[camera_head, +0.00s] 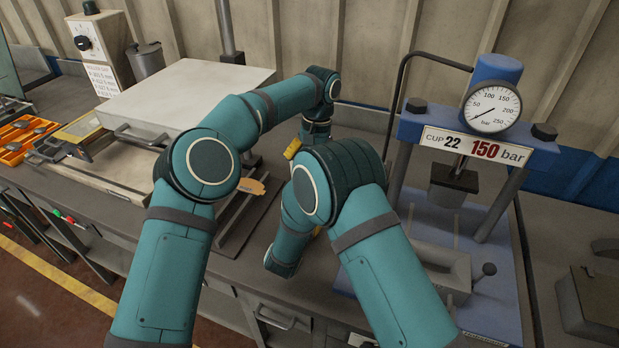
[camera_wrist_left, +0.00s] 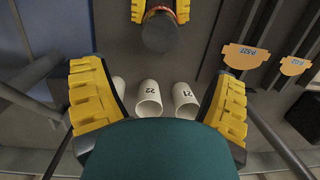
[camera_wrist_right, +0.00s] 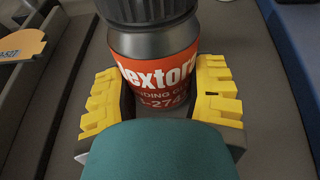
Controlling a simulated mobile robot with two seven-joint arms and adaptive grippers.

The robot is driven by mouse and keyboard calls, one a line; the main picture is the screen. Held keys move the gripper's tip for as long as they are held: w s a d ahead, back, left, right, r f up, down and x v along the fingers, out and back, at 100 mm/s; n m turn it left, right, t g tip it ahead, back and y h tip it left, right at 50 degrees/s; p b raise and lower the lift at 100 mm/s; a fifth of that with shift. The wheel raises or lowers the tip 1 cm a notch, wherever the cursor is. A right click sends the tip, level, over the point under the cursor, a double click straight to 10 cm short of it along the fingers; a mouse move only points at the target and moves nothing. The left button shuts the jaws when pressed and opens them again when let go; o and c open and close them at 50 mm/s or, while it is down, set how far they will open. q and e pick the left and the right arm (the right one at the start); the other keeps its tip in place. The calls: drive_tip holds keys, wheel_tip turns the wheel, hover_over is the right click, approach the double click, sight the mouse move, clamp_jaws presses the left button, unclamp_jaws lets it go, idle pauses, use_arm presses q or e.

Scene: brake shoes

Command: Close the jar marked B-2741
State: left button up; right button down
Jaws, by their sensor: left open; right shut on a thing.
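In the right wrist view, a dark grey jar (camera_wrist_right: 152,60) stands upright with a red label reading part of a maker's name and "-274", the last digit cut off by its curve. A dark ribbed lid (camera_wrist_right: 148,10) sits on its top; how tight it is I cannot tell. My right gripper (camera_wrist_right: 160,98) is shut around the jar's labelled body. In the left wrist view the lid's dark round top (camera_wrist_left: 160,32) shows between the right gripper's yellow fingers. My left gripper (camera_wrist_left: 158,105) is open and empty, apart from the jar. In the head view my arms hide the jar.
White cups marked 22 (camera_wrist_left: 149,98) and 21 (camera_wrist_left: 186,100) are near my left fingers. Orange tags (camera_wrist_left: 245,57) lie beside them. A blue press with a gauge (camera_head: 491,107) stands right; a light-topped box (camera_head: 187,92) and orange tray (camera_head: 28,135) are left.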

use_arm(q)
drive_tip(key=shift+w+d+r, duration=0.1)
drive_tip(key=shift+r, duration=0.8)
use_arm(e)
drive_tip(key=shift+c, duration=1)
unclamp_jaws()
drive_tip(key=v, duration=1.2)
drive_tip(key=shift+r, duration=0.1)
